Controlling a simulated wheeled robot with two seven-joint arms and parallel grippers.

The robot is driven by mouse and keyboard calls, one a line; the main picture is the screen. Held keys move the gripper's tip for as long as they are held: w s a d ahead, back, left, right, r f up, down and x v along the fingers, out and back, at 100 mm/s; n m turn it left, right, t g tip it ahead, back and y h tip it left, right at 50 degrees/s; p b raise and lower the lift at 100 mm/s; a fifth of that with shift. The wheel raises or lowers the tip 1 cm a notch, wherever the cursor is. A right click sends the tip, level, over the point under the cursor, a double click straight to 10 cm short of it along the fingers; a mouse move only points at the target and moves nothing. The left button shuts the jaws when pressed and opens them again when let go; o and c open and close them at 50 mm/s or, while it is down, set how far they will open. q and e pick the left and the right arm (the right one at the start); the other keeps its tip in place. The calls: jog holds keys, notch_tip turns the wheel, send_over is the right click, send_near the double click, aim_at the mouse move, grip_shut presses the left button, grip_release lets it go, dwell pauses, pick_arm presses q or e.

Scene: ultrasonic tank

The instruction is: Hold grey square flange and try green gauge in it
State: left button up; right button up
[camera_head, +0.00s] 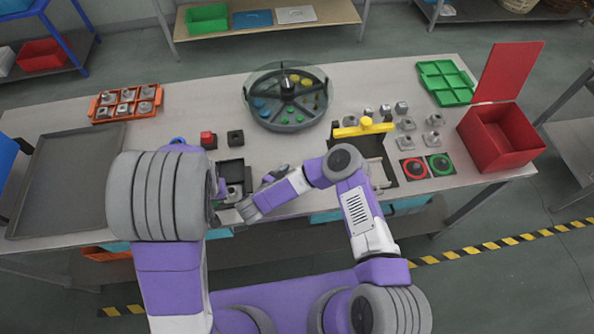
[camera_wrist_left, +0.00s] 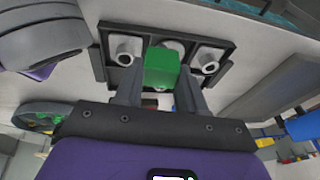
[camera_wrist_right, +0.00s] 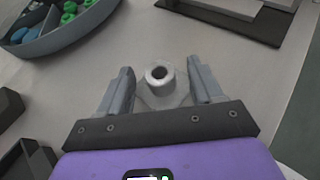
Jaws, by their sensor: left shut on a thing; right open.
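My left gripper (camera_wrist_left: 160,84) is shut on the green gauge (camera_wrist_left: 160,68), a green block in the left wrist view. It is over a black tray (camera_wrist_left: 103,60) that holds grey flanges with round bosses (camera_wrist_left: 124,50); the gauge's lower end is hidden. In the head view my left arm hides this gripper. My right gripper (camera_wrist_right: 160,82) is open. A grey flange (camera_wrist_right: 160,80) with a hollow round boss lies between and just beyond its fingers; its base is partly hard to make out. In the head view the right gripper (camera_head: 272,176) is low over the table, right of the black tray (camera_head: 243,162).
A round sorting tray (camera_head: 288,127) stands behind the right gripper. A black stand with a yellow bar (camera_head: 362,130) is to its right, with loose grey parts, red and green ring pads (camera_head: 440,164) and a red box (camera_head: 500,137) beyond. An orange tray (camera_head: 125,103) and grey tray (camera_head: 65,180) lie left.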

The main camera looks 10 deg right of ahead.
jog(key=shift+x, duration=1.7)
jog(key=shift+s, duration=0.1)
jog(key=c, duration=1.1)
